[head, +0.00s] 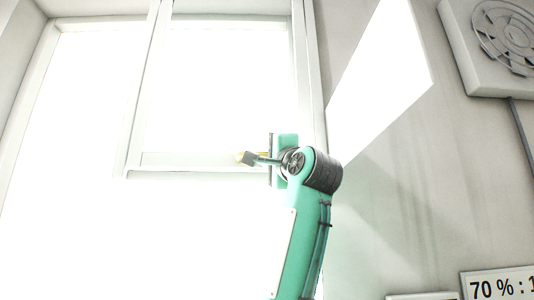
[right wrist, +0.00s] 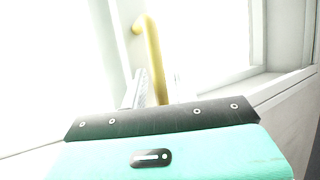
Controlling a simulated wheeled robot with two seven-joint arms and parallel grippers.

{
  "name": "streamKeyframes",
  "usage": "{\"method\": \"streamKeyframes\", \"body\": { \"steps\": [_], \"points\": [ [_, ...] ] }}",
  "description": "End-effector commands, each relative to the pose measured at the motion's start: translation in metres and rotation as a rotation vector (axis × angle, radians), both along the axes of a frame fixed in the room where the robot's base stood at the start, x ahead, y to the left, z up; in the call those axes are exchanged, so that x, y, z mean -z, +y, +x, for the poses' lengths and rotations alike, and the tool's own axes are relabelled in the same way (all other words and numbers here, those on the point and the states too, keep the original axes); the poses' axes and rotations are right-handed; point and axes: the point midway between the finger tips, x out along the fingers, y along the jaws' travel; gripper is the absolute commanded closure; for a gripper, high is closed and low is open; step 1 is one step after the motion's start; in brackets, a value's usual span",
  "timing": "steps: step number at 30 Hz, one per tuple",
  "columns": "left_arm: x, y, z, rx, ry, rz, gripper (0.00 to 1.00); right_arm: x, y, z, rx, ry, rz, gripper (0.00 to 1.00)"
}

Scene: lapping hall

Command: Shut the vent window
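The vent window (head: 220,85) is a bright pane in a white frame, at the upper middle of the head view. I cannot tell how far it stands open. A curved yellow handle (right wrist: 153,50) rises just beyond my gripper in the right wrist view. In the head view only small yellow bits show around my right gripper (head: 250,158), at the window's lower edge. One grey finger stands close beside the handle in the right wrist view; the other finger is not clear there. I cannot tell whether the fingers touch the handle. My left gripper is not in view.
A large fixed pane (head: 75,110) lies to the left. A blank white panel (head: 385,75) is on the right. Beyond it are a round fan grille (head: 508,32) on the wall and a display sign (head: 500,286) at the lower right. Strong glare hides the window's edges.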

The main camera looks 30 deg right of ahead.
Motion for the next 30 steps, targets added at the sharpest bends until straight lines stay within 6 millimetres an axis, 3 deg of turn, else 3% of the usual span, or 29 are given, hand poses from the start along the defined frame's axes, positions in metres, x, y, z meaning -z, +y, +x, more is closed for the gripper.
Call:
{"method": "streamKeyframes", "body": {
  "steps": [6,11,24,30],
  "points": [
    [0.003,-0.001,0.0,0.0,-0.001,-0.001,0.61,0.005,0.0,0.001,-0.001,0.009,0.002,0.66],
    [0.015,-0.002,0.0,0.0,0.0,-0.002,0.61,0.014,0.002,-0.015,-0.001,0.004,0.001,0.66],
    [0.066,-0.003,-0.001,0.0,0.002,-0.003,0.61,0.05,0.012,-0.099,-0.001,-0.004,-0.001,0.66],
    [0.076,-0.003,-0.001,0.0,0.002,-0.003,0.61,0.058,0.015,-0.121,0.001,-0.002,-0.001,0.66]
  ]
}}
